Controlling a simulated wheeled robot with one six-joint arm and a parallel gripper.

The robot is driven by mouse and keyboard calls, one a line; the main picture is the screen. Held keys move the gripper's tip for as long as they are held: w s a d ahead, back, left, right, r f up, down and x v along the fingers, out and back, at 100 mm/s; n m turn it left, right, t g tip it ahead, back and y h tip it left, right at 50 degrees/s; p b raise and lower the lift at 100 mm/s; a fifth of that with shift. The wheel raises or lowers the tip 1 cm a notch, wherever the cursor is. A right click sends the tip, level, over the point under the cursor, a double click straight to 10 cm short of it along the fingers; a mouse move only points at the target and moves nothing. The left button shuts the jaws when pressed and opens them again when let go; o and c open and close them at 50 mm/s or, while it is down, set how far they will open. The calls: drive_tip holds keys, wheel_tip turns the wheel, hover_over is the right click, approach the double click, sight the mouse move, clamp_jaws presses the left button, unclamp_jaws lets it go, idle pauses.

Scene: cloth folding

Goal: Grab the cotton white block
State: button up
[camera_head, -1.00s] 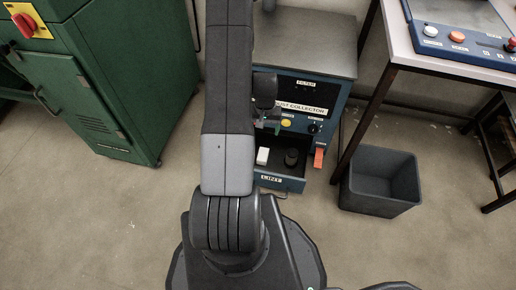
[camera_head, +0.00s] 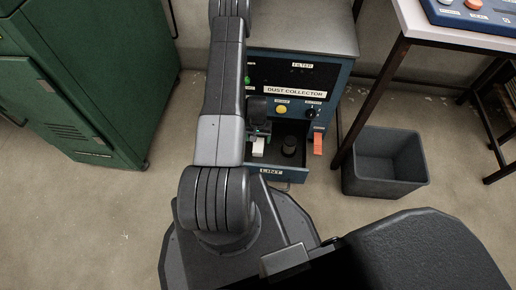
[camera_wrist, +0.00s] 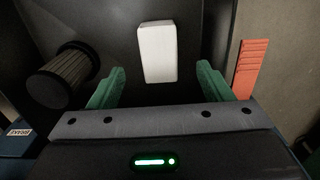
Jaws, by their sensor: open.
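The white block (camera_head: 258,149) stands in the open lint drawer (camera_head: 271,172) of the dust collector. In the wrist view the white block (camera_wrist: 157,52) is upright in the picture, just beyond the fingertips and roughly centred between them. My gripper (camera_wrist: 160,84) is open, with one green finger on each side and nothing between them. In the head view my gripper (camera_head: 259,131) is at the block's top side, partly hidden by my arm. I cannot tell whether a finger touches the block.
A dark ribbed cylinder (camera_head: 289,146) is in the drawer beside the block; the wrist view shows it (camera_wrist: 64,75) at left. An orange tab (camera_head: 318,143) is right of the drawer. A grey bin (camera_head: 385,163) stands on the floor at right, and a green cabinet (camera_head: 90,70) at left.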

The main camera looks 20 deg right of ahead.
sight(258, 145)
wheel_tip(258, 145, down, 7)
drive_tip(key=shift+w+d+f+b, duration=0.1)
drive_tip(key=shift+d+f+b, duration=0.1)
drive_tip(key=shift+b, duration=1)
drive_tip(key=shift+c, duration=0.4)
drive_tip(key=c, duration=1)
